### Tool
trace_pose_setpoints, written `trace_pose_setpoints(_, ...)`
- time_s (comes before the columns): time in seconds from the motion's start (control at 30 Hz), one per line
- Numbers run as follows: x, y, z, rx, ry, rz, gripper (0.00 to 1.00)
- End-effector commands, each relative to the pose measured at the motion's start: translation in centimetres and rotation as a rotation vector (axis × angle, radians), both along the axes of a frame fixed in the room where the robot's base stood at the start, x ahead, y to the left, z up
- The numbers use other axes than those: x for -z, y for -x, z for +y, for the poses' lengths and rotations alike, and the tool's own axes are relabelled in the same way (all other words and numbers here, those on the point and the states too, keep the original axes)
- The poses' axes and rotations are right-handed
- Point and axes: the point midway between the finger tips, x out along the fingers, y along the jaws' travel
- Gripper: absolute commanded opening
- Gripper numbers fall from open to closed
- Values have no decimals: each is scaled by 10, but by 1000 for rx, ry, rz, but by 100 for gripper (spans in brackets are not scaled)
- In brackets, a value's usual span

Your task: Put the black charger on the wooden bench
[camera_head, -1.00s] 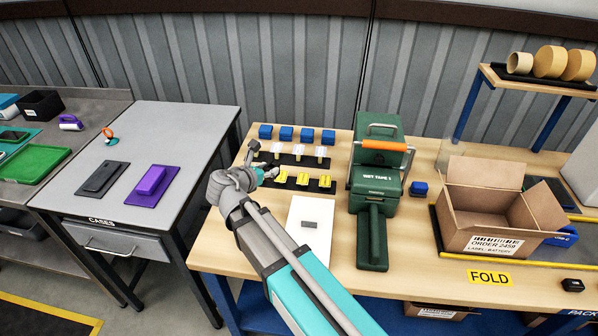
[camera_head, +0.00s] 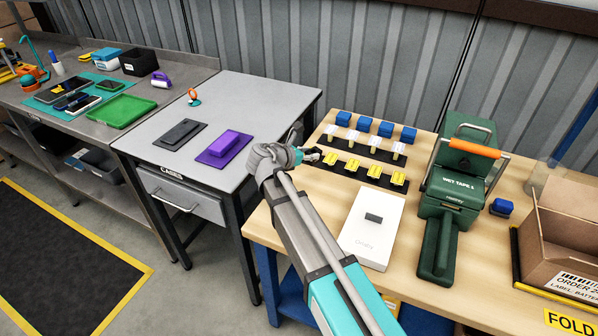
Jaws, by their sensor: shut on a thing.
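The wooden bench (camera_head: 458,318) stands at the right, with a light wood top. My gripper (camera_head: 313,155) is over its left end, close to the left ends of the yellow and clear clip rows. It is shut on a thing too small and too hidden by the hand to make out. I cannot tell whether that thing is the black charger. No other thing in the now view shows clearly as a black charger.
A green tape machine (camera_head: 465,175), a white box (camera_head: 369,240) and blue blocks (camera_head: 365,124) stand on the bench. An open carton (camera_head: 560,235) is at the right. A grey table (camera_head: 262,92) with a purple case (camera_head: 224,147) is at the left. Bare wood lies around the white box.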

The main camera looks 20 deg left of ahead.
Motion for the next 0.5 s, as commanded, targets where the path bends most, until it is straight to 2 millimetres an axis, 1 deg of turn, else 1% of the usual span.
trace_pose_setpoints(0.03, 10, -2, 6, 0, 0, 0, 0)
trace_pose_setpoints(0.2, 23, -6, 16, 1, 0, 0, 0)
trace_pose_setpoints(0.33, 28, -7, 20, 1, 0, 0, 0)
trace_pose_setpoints(0.5, 28, -7, 21, 1, 0, 0, 0)
